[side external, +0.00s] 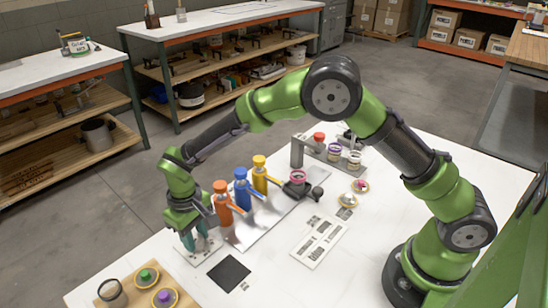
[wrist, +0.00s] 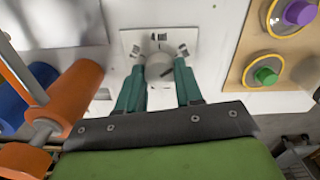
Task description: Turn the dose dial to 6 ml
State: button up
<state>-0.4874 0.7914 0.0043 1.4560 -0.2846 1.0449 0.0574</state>
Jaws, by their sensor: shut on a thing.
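The dose dial (wrist: 158,67) is a grey round knob on a white plate (wrist: 130,38) with small dark printed marks. In the wrist view my gripper (wrist: 159,74) has its two teal fingers on either side of the knob, shut on it. The marks are too small to read, so I cannot tell which dose the dial is set to. In the side external view my gripper (side external: 200,244) points down at the plate (side external: 191,256) at the table's near left, and its fingers hide the knob.
Orange (side external: 222,203), blue (side external: 241,188) and yellow (side external: 260,175) dispensers stand close to the right of my gripper. A wooden tray (side external: 128,301) with green- and purple-topped pots lies at the near left. A black mat (side external: 229,274) and white printed sheet (side external: 320,241) lie flat.

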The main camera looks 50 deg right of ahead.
aim_at(196, 238)
jog(key=shift+m, duration=0.6)
jog(key=o, duration=1)
jog(key=shift+o, duration=0.2)
notch_tip(196, 238, up, 17)
